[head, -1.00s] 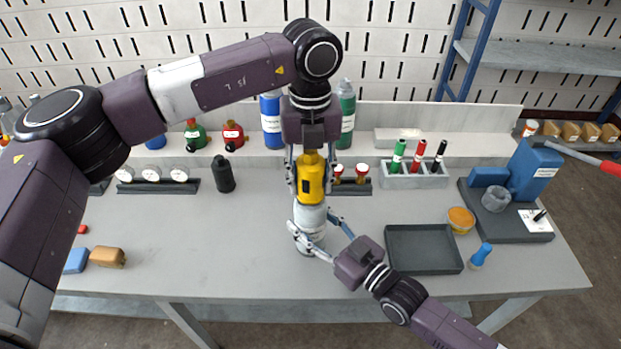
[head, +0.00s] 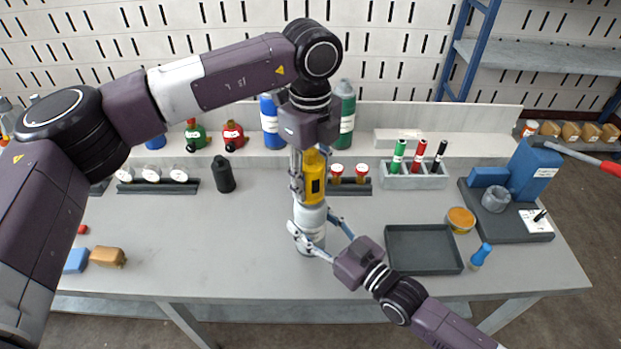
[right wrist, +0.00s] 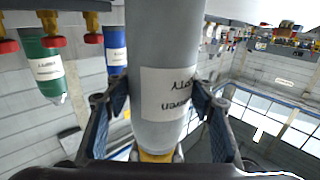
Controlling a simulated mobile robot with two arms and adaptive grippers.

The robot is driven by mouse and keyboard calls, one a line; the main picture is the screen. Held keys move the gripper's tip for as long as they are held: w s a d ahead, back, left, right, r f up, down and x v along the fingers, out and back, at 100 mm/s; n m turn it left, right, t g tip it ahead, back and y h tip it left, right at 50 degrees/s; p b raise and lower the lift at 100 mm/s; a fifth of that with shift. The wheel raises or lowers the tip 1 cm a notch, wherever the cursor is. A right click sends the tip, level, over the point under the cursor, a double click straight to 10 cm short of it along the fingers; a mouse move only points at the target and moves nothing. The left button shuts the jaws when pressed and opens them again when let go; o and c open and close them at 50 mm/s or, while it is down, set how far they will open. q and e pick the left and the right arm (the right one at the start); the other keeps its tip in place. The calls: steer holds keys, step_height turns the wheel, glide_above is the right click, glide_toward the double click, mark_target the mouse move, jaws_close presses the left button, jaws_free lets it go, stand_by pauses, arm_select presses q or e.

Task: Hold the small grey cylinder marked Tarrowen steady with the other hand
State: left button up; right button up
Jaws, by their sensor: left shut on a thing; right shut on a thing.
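The small grey cylinder (head: 309,219) stands upright on the grey table (head: 230,265) near its middle. In the right wrist view it fills the centre, with a white label (right wrist: 168,93) whose upside-down text is partly readable. My right gripper (head: 316,238) is shut on the cylinder, one finger on each side. A yellow cap-like piece (head: 312,178) with a dark patch sits on top of the cylinder. My left gripper (head: 311,172) comes down from above and is shut on this yellow piece.
A dark empty tray (head: 425,250) lies right of my right gripper. Behind stand a marker holder (head: 413,181), a black bottle (head: 223,175) and large blue (head: 271,123) and green cylinders (head: 345,113). The table's left-centre is clear.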

arm_select(q)
steer(key=shift+n, duration=1.2)
steer(key=shift+n, duration=1.2)
steer(key=n, duration=0.3)
steer(key=shift+n, duration=0.3)
steer(key=o, duration=1.4)
steer(key=shift+c, duration=0.2)
steer(key=shift+r, duration=0.1)
